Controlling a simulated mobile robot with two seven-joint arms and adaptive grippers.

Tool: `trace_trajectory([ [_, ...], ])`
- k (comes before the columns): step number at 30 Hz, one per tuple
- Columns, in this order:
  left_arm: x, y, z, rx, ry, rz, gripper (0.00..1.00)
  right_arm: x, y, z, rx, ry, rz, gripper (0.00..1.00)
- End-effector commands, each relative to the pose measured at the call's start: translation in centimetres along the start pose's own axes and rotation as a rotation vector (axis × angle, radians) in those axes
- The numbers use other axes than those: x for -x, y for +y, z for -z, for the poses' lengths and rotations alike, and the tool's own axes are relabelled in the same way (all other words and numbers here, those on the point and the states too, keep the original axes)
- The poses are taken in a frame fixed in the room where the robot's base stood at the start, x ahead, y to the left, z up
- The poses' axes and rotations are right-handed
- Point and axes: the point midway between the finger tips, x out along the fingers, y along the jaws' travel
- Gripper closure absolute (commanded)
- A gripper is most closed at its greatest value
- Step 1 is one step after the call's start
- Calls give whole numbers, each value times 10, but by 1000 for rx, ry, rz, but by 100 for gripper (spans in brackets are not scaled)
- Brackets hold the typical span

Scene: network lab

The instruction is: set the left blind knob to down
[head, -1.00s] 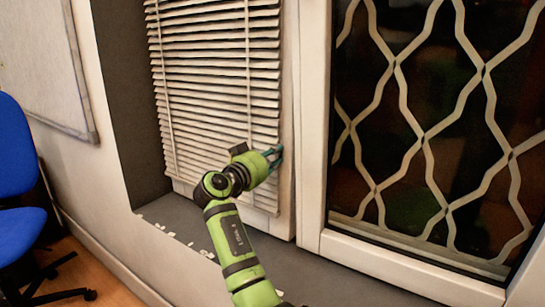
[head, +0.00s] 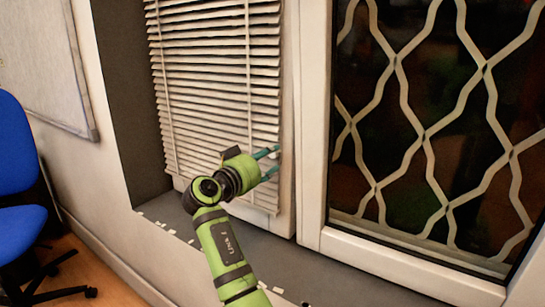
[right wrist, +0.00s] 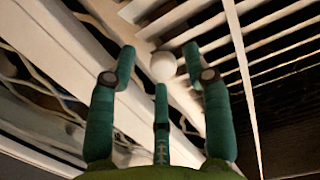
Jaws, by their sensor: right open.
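The blind knob is a small round white knob (right wrist: 163,66) in the right wrist view, in front of the pale window frame beside the slats. It also shows as a small pale spot by the blind's right edge in the head view (head: 273,155). My right gripper (head: 276,160) is open at that edge. In the right wrist view its teal fingers (right wrist: 160,70) stand apart around the knob, with gaps on both sides. I cannot tell whether the middle finger touches it. The knob's setting cannot be read. My left gripper is not in view.
The white slatted blind (head: 215,75) hangs in the window recess above a dark sill (head: 270,255). A second window with a wavy white grille (head: 430,130) stands at the right. A blue chair (head: 18,170) is at the far left.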

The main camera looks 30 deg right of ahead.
Motion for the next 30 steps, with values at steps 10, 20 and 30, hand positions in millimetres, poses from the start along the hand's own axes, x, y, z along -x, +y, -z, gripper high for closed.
trace_trajectory([
  [10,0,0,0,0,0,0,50,72,0,-2,2,-4,2,50],
  [20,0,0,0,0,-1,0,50,90,0,-2,3,-4,-1,50],
  [30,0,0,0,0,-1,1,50,90,0,-2,3,-3,-1,50],
])
